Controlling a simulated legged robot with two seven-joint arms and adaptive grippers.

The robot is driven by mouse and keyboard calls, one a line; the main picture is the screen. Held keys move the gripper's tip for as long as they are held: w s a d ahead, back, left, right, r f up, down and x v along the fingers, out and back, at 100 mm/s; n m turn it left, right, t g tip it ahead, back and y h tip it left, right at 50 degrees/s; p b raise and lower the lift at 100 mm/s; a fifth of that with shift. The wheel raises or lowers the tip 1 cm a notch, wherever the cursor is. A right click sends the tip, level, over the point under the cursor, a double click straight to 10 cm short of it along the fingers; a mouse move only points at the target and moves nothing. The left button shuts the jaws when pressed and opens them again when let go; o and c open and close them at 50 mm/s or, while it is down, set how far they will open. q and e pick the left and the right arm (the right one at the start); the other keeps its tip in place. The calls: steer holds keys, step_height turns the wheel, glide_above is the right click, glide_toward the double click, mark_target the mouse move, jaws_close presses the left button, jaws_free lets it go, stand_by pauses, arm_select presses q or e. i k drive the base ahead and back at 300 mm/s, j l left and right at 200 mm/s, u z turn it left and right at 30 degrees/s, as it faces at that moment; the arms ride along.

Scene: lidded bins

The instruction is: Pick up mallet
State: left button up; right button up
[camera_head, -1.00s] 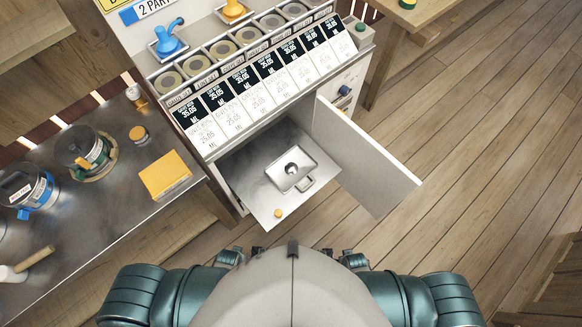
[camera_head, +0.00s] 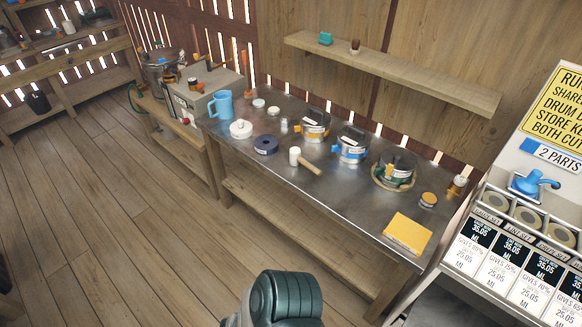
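The mallet (camera_head: 298,157) lies on the metal-topped workbench (camera_head: 330,198), near its front edge and left of the middle. It has a white head and a light wooden handle that points right and toward the front edge. Nothing touches it that I can see. Neither of my grippers shows in the head view; only a green-and-grey part of my own body shows at the bottom, well below the bench.
Close to the mallet are a dark blue roll (camera_head: 265,145), a white lidded item (camera_head: 240,129) and a clamped tin (camera_head: 351,146). A dispenser cabinet (camera_head: 505,255) stands at right. The floor at left is clear.

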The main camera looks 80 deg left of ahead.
mark_target(296, 159)
steer(key=u, duration=1.75)
